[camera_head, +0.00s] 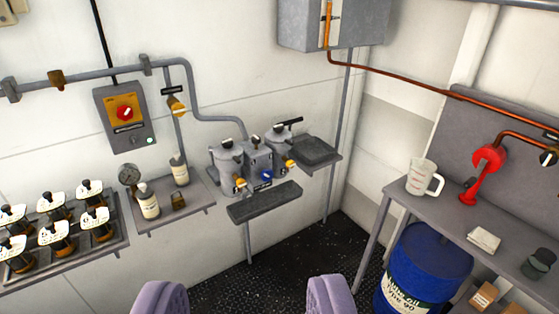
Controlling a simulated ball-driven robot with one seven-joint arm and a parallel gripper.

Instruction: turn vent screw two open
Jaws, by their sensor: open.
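A grey twin-pot unit (257,156) is mounted on the far wall, near the middle of the view. Its left pot (227,160) and right pot (281,142) each carry small dark fittings on top. A black lever or bar (289,124) stands out above the right pot. Small yellow fittings sit low on the front, with a blue part between them. I cannot read which fitting is vent screw two. My gripper (246,296) is open and empty at the bottom edge, its two pale purple fingers wide apart. It is well short of the unit and touches nothing.
A dark drip tray (265,203) juts out below the unit. Shelves with bottles (148,201) and several labelled jars (54,237) stand left. At right are a bench with a measuring jug (421,177), a red pump (483,175) and a blue drum (425,268). The central deck is clear.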

